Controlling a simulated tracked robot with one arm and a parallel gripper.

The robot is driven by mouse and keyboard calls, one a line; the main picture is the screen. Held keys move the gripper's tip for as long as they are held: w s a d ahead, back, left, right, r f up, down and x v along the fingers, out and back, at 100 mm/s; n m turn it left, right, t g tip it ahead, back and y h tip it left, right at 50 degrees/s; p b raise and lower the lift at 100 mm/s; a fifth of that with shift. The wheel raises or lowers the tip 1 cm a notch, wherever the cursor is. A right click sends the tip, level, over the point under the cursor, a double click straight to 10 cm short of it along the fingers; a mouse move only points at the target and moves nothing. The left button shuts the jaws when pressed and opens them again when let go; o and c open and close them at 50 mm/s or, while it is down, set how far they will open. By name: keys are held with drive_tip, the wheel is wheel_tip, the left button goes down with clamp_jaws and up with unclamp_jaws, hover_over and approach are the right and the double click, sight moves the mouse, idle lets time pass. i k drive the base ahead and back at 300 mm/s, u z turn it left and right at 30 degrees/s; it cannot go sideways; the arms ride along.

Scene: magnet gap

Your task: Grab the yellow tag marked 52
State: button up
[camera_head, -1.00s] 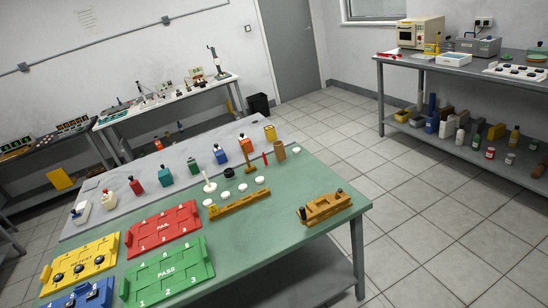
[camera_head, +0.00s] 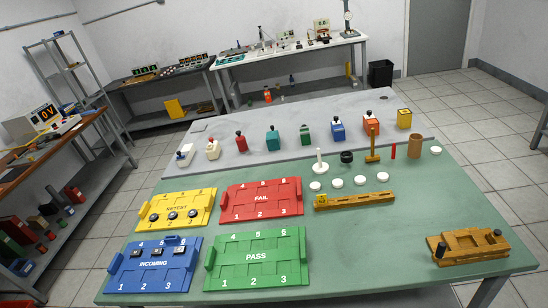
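A plain yellow panel (camera_head: 174,108) leans under the far bench. My gripper is not in view.
The green-topped table (camera_head: 370,233) carries a red FAIL tray (camera_head: 262,199), a green PASS tray (camera_head: 257,260) and a blue INCOMING tray (camera_head: 152,266). A wooden fixture (camera_head: 467,247) sits front right. Tiled floor (camera_head: 484,150) lies clear to the right.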

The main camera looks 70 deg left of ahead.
sight(321, 199)
drive_tip(key=u, duration=1.65)
drive_tip(key=i, duration=1.05)
